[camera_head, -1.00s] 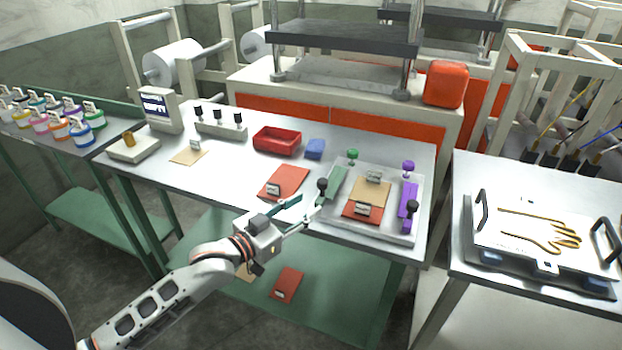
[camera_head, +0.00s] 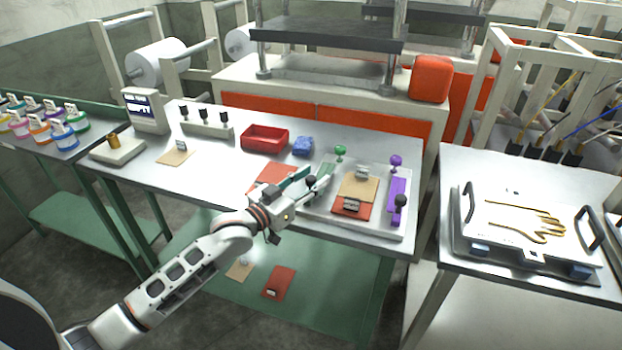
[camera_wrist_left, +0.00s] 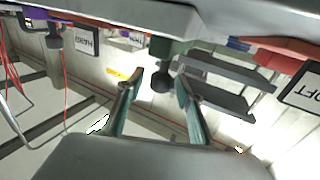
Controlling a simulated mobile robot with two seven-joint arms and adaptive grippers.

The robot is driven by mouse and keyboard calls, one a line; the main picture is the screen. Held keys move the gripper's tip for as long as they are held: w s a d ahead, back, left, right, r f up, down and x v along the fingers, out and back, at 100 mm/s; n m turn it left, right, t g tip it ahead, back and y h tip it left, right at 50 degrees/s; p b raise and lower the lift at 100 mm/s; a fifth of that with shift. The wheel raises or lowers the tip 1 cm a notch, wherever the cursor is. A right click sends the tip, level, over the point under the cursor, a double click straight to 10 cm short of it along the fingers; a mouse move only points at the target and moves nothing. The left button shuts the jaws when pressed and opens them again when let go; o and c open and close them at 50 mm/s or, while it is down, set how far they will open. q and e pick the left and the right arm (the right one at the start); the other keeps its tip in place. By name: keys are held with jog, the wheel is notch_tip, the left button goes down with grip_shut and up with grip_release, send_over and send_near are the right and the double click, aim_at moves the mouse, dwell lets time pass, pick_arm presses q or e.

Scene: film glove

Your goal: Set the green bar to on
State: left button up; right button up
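The green bar (camera_head: 326,172) lies along the left side of a pale plate (camera_head: 372,227) on the table, with a green knob (camera_head: 340,150) at its far end. My left gripper (camera_head: 312,184) is at the near end of the bar and hides part of it. In the wrist view my left gripper (camera_wrist_left: 160,78) is open, with a black knob (camera_wrist_left: 161,83) between its two teal fingers. A gap shows on both sides of the knob. The bar's dark green end (camera_wrist_left: 172,47) shows behind the knob. My right gripper is not in view.
A purple bar (camera_head: 397,188) with a black knob (camera_head: 400,201) lies at the plate's right. Tan (camera_head: 358,187) and red (camera_head: 345,212) cards lie between the bars. A red card (camera_head: 272,176) lies left of the plate, with a red tray (camera_head: 265,138) behind.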

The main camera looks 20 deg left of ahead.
pick_arm(q)
grip_shut()
jog(key=shift+s+d+r+p, duration=0.1)
jog(key=shift+d+p, duration=0.8)
jog(key=shift+d, duration=1.65)
jog(key=shift+c, duration=0.7)
grip_release()
jog(key=shift+o, duration=0.7)
jog(key=shift+s+a, duration=0.1)
jog(key=shift+s, duration=0.05)
